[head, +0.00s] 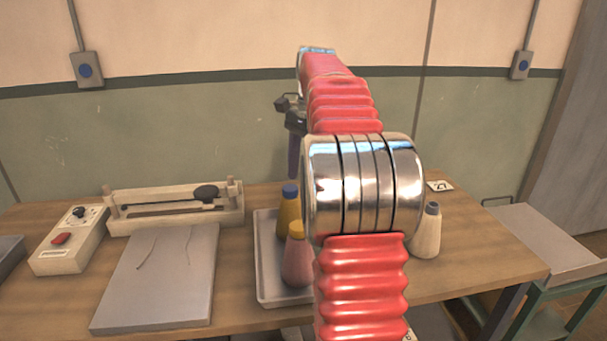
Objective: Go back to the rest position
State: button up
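My red ribbed arm with its polished metal joint rises through the middle of the head view, above the bench. My gripper (294,128) shows only in part, as dark pieces to the left of the arm's upper section. It points down and is well above the bench top. A dark purple strip hangs below it, and I cannot tell whether this is a finger or a held thing. The arm hides the rest of the gripper, so its opening does not show.
The wooden bench (470,262) bears a grey tray (266,270) with a yellow bottle (289,217) and a pink bottle (297,262). A cream bottle (427,232) stands right. A balance (175,212), control box (66,245) and grey slab (160,275) are left. A green cart (545,240) stands right.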

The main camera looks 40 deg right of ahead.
dwell(0.9)
jog(key=a+f+n, duration=0.1)
jog(key=f+n, duration=0.1)
jog(key=a+f+n, duration=0.1)
jog(key=f+n, duration=0.1)
jog(key=a+f+n+h, duration=0.1)
jog(key=f+n, duration=0.1)
jog(key=shift+s+f+n+t, duration=0.3)
jog(key=shift+t, duration=0.1)
jog(key=s+a+f+n+t, duration=0.1)
jog(key=s+a+n, duration=0.3)
jog(key=a, duration=0.6)
jog(key=s+a+f+n+t, duration=0.1)
jog(key=s+a+n, duration=0.3)
jog(key=a, duration=0.6)
jog(key=s+a+f+n+t, duration=0.1)
jog(key=s+a+n+t, duration=0.1)
jog(key=s+a+n, duration=0.3)
jog(key=s+a, duration=0.3)
jog(key=a, duration=0.2)
jog(key=shift+a+f+t, duration=0.2)
jog(key=shift+f+t, duration=0.05)
jog(key=shift+t, duration=0.05)
